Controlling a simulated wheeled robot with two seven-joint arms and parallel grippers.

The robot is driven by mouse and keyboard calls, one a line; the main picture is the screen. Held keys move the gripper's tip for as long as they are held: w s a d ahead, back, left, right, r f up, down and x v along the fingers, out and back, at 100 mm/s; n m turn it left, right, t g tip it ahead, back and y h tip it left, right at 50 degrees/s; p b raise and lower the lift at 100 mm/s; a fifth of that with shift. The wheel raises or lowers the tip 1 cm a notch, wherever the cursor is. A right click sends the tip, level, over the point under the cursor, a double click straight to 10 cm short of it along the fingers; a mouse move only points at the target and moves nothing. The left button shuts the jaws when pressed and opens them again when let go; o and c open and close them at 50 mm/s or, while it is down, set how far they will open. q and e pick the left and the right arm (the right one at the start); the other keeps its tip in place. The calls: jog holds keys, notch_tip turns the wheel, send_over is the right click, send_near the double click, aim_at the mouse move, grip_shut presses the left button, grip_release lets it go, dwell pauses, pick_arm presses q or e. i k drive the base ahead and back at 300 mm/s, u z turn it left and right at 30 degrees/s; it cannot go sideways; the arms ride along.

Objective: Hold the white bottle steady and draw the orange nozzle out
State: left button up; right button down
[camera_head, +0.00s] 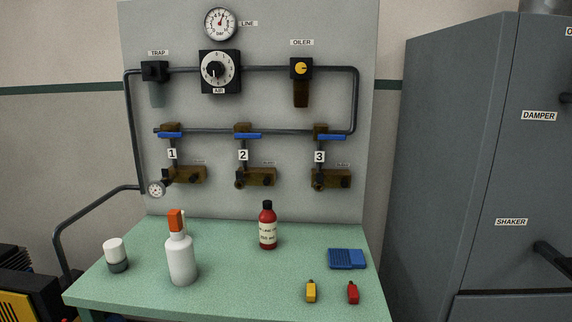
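The white bottle (182,262) stands upright on the green table, left of its middle. The orange nozzle (175,220) sits on top of the bottle's neck, with a thin pale part beside it on the right. Neither of my grippers shows in the head view, and nothing is touching the bottle or the nozzle.
The green table (215,300) carries a white-and-grey jar (115,255), a red bottle (268,229), a blue case (346,259), a yellow item (311,291) and a red item (353,292). A panel with pipes and valves (245,105) rises behind. A grey cabinet (455,160) stands right.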

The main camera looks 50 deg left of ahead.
aim_at(174, 216)
jog(key=z, duration=1.35)
jog(key=k, duration=1.75)
jog(key=u, duration=1.8)
